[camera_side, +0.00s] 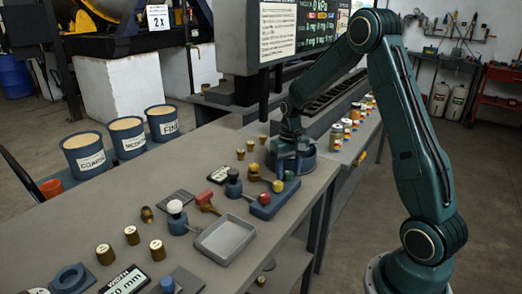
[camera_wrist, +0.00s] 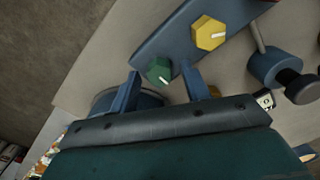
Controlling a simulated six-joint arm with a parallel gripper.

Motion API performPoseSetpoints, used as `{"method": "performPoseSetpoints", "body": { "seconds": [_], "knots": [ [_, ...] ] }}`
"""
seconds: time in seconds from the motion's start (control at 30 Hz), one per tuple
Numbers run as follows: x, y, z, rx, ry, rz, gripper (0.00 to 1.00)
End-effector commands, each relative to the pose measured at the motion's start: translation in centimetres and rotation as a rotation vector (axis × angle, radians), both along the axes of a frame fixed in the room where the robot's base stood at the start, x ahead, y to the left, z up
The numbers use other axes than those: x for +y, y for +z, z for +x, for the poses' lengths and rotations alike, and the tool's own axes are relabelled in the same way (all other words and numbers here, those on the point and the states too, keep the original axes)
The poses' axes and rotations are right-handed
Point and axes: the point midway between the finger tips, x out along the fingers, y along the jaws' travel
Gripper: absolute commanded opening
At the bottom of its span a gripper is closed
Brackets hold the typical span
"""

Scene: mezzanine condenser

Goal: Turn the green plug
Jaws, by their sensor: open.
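The green plug (camera_side: 289,175) stands at the far end of a blue block (camera_side: 262,211) on the grey bench. In the wrist view the green plug (camera_wrist: 159,71) is a faceted knob with a white line on top. My gripper (camera_wrist: 161,76) is open, with one blue finger on each side of the green plug; I cannot tell whether they touch it. In the side view my gripper (camera_side: 288,166) is low over the plug, its fingers hard to make out. A yellow plug (camera_wrist: 208,33) stands beside the green one.
A red plug (camera_side: 265,198) is at the block's near end. A red-handled tool (camera_side: 207,200), a grey tray (camera_side: 225,238) and a black-topped knob on a blue base (camera_side: 233,183) lie nearby. Brass pieces (camera_side: 253,172) stand close to my gripper. The bench edge is just to the right.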

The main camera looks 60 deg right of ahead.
Motion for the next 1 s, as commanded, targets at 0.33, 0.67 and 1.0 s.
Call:
{"method": "performPoseSetpoints", "body": {
  "seconds": [0.33,0.67,1.0],
  "knots": [
    [0.0,1.3,0.0,-0.001,0.000,-0.001,0.47],
    [0.0,6.0,0.0,-0.003,0.000,-0.002,0.47],
    [0.0,11.5,0.0,-0.002,0.000,-0.001,0.47]
  ]
}}
